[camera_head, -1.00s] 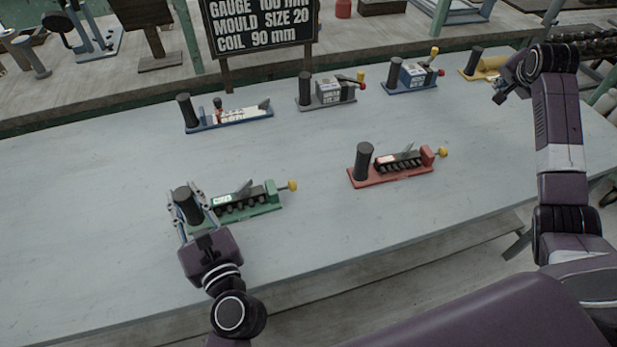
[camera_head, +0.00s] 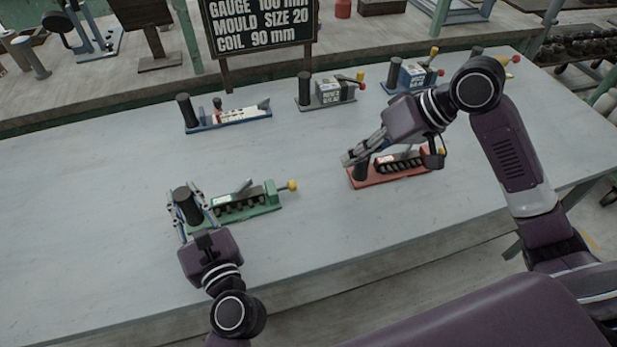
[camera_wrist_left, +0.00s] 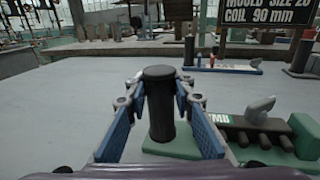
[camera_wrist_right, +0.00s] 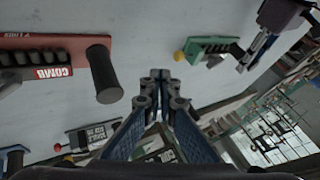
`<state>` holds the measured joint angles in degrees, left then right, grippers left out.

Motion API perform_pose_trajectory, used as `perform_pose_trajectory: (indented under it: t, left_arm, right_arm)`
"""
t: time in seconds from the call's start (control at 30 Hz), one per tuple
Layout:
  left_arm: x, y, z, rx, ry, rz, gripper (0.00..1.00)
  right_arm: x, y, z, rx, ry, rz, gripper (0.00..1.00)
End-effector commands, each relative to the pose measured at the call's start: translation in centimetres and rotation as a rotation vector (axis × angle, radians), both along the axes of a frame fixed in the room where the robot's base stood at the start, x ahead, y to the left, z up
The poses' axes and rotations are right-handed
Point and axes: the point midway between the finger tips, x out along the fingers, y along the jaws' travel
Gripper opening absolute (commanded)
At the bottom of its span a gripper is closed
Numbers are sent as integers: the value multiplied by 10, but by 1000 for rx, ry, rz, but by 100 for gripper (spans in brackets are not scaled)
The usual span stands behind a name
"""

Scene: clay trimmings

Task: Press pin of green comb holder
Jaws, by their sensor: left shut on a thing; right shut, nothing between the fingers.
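The green comb holder (camera_head: 250,203) sits at the left front of the table, with a black post (camera_head: 181,196) at its left end, a grey lever on top and a yellow-knobbed pin (camera_head: 292,185) at its right end. My left gripper (camera_head: 187,205) is shut on the black post, one finger on each side, also clear in the left wrist view (camera_wrist_left: 160,90). My right gripper (camera_head: 350,158) is shut and empty, above the left part of the red comb holder (camera_head: 385,178). In the right wrist view its fingertips (camera_wrist_right: 160,78) meet, and the green holder (camera_wrist_right: 212,48) with its yellow knob shows beyond them.
The red holder lies right of the green one, partly hidden by my right gripper. A blue holder (camera_head: 228,118), a grey one (camera_head: 330,93) and another blue one (camera_head: 412,78) stand along the back. A sign (camera_head: 260,25) stands behind. The table between green and red holders is clear.

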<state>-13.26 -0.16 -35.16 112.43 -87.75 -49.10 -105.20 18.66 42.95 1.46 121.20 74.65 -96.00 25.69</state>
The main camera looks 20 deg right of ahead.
Motion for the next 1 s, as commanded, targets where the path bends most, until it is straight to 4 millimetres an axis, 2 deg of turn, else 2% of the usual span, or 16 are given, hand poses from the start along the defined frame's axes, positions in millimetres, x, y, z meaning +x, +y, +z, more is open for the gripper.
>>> perform_pose_trajectory:
  t: [0.03,0.13,0.53,0.67,1.0]
  left_arm:
    - [-1,-1,-7,1,13,-3,0]
    - [-1,-2,-7,1,13,-4,0]
    - [-1,-1,-7,1,13,-3,0]
    - [-1,-1,-7,2,13,-3,0]
    - [-1,-1,-7,1,13,-3,0]
  right_arm:
    - [0,-4,-2,-21,-10,2,0]
    - [1,-8,-4,-36,-20,5,0]
    - [4,-4,-10,-31,-18,3,0]
    - [10,6,-25,-30,-17,4,0]
    - [36,41,-82,-29,-17,3,0]
